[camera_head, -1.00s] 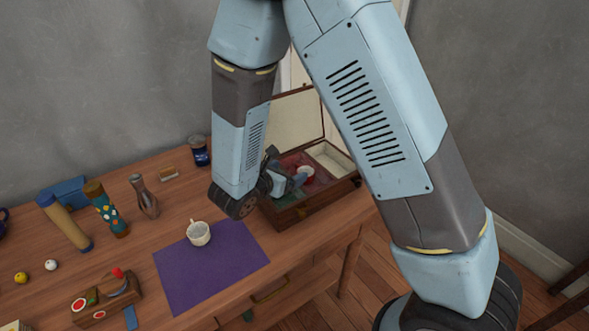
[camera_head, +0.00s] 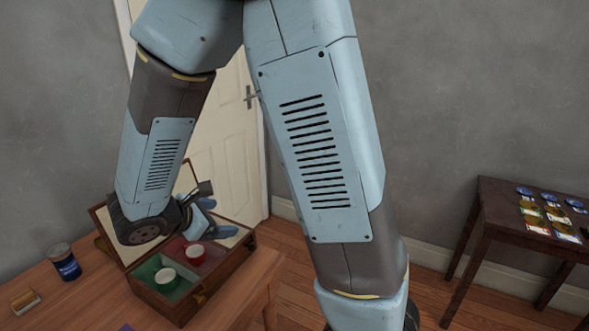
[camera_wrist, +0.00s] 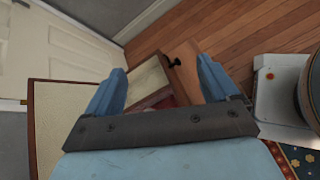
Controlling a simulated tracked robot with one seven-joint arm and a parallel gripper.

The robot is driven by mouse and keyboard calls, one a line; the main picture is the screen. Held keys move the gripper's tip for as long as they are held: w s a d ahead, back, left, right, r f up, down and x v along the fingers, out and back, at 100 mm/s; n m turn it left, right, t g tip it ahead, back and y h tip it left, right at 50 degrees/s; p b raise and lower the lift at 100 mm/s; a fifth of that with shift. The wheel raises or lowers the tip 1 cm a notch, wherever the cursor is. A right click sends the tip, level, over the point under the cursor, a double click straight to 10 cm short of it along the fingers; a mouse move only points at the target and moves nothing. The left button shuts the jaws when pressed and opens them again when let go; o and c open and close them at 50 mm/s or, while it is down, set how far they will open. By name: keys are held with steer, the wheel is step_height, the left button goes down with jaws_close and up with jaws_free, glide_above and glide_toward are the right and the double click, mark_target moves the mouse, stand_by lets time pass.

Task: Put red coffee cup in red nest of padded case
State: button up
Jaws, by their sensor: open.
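The padded case (camera_head: 168,312) stands open on the wooden table, its lid tilted back. Its red compartment (camera_head: 214,254) holds a red cup (camera_head: 195,254), which appears upright with its pale inside showing. My gripper (camera_head: 208,204) is open and empty above the case, apart from the red cup. In the wrist view my open fingers (camera_wrist: 160,88) are spread over part of the case, with the cream compartment (camera_wrist: 146,82) between them. A small patch of red shows there; the cup itself cannot be made out.
A green-and-white cup (camera_head: 166,279) sits in the green compartment (camera_head: 146,270). A dark blue jar (camera_head: 64,262) and a small box (camera_head: 25,301) stand left on the table (camera_head: 95,305). A dark side table (camera_head: 500,212) with several small items is at right.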

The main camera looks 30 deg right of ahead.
steer(key=s+d+r+m+y, duration=0.4)
steer(key=s+d+r+m, duration=0.2)
steer(key=s+r+m, duration=0.1)
steer(key=s+d+r+m+y, duration=0.5)
steer(key=s+r+m, duration=0.3)
steer(key=r+m, duration=0.2)
steer(key=shift+s+d+r+m, duration=0.15)
steer(key=shift+s+d+m, duration=0.15)
steer(key=shift+d+m, duration=0.75)
steer(key=shift+a+m, duration=0.25)
